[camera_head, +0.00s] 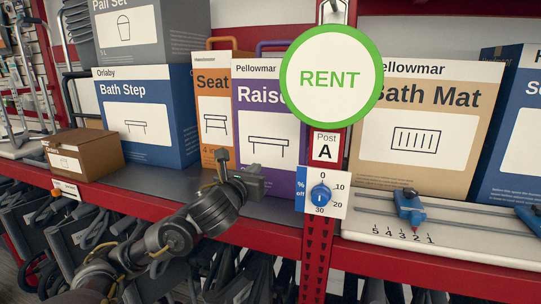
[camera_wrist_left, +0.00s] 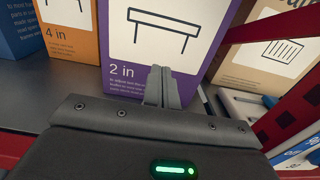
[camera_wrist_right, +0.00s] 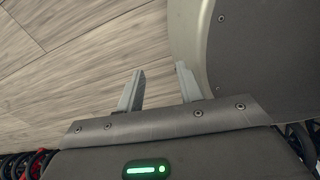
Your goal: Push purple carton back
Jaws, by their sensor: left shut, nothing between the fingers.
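The purple carton (camera_head: 270,125), lettered "Raise..." with a bench drawing, stands upright on the shelf between an orange carton and the red post. The round RENT sign hides its upper right part. In the left wrist view the lower face of the purple carton (camera_wrist_left: 165,45) shows "2 in". My left gripper (camera_head: 225,170) is in front of the shelf's cartons, and its closed fingers (camera_wrist_left: 158,85) point at the carton's lower front. I cannot tell whether the tips touch it. My right gripper (camera_wrist_right: 158,85) shows only in its wrist view, fingers apart and empty above a wood floor.
The orange carton (camera_head: 213,115) stands close at the purple one's left, the blue Bath Step box (camera_head: 145,115) beyond it. The red post (camera_head: 318,250) carries a dial (camera_head: 321,195) and the RENT sign (camera_head: 331,77). A Bath Mat carton (camera_head: 430,130) stands right of the post, behind a slider rail (camera_head: 460,222).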

